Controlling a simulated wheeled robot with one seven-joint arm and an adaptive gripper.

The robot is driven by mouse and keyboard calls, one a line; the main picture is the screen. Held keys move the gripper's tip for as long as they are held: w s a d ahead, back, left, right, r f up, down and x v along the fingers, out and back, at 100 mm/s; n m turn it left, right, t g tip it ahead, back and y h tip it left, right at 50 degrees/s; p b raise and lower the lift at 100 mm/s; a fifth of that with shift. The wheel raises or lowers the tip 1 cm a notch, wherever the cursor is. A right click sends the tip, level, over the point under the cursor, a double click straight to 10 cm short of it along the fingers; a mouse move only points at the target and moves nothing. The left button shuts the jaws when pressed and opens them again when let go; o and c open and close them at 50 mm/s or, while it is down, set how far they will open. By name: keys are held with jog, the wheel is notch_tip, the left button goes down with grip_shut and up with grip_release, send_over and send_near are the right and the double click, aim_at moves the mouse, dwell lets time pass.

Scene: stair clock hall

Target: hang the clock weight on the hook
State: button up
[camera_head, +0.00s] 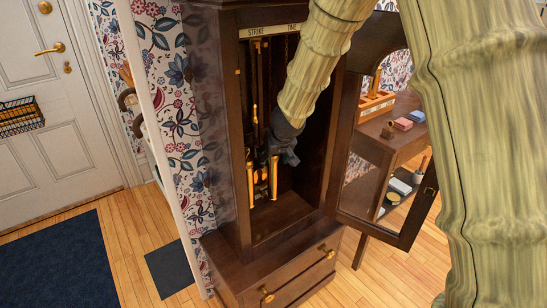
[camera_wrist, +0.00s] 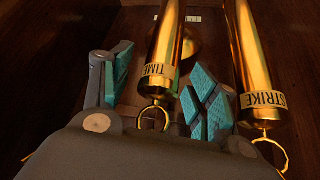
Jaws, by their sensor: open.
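Two brass clock weights are in the tall clock case. In the wrist view, the weight marked TIME (camera_wrist: 167,45) lies between the spread teal-padded fingers of my gripper (camera_wrist: 158,90), with gaps beside it. Its ring (camera_wrist: 153,118) is near the palm. The weight marked STRIKE (camera_wrist: 252,60) is outside the right finger, its ring (camera_wrist: 270,150) at lower right. In the head view, my gripper (camera_head: 277,160) is inside the case, at the top of the right weight (camera_head: 273,180); the left weight (camera_head: 250,184) is beside it. I cannot make out a hook in either ring.
The case (camera_head: 238,225) has its glass door (camera_head: 403,238) swung open to the right. A plate reading STRIKE and TIME (camera_head: 272,31) crosses its top. Side walls stand close around my gripper. A drawer (camera_head: 300,280) is below. A side table with small objects stands behind the door.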

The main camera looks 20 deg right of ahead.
jog(key=v, duration=1.1)
jog(key=s+d+f+g+h, duration=0.15)
jog(key=s+f, duration=0.35)
jog(key=f, duration=0.5)
jog(key=s+d+f+g, duration=0.1)
jog(key=s+d+f, duration=0.1)
jog(key=s+f, duration=0.5)
jog(key=s+d+f+g+h, duration=0.15)
jog(key=s+f, duration=0.25)
jog(key=f, duration=0.8)
jog(key=s+a+f+g+y, duration=0.1)
jog(key=s+a+f, duration=0.1)
jog(key=s+f, duration=0.95)
jog(key=s+a+f+g+y, duration=0.2)
jog(key=s+f, duration=0.5)
jog(key=s, duration=0.9)
notch_tip(320, 180, up, 15)
jog(key=p, duration=1.5)
jog(key=shift+s+a+m, duration=0.2)
jog(key=shift+s+m, duration=0.1)
jog(key=shift+s, duration=0.05)
